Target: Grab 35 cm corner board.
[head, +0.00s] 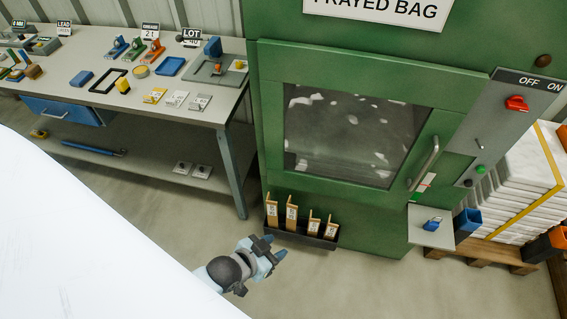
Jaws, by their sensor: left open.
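Several tan corner boards stand upright in a dark tray (318,242) on the floor, against the foot of the green cabinet. The two on the left are taller, one at the far left (272,212) and one beside it (292,213). Two shorter ones, a third board (314,227) and a rightmost one (331,230), stand to the right. Each has a small white label, too small for me to read. My left gripper (277,252) is open and empty, in front of the tray's left end and apart from the boards. My right gripper is not in view.
The green cabinet (345,215) has a windowed door with a handle (424,165). A small shelf (430,238) juts out at its right, by a pallet of white stacked bags (525,170). A workbench (215,110) stands left. A white surface fills the lower left. The front floor is clear.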

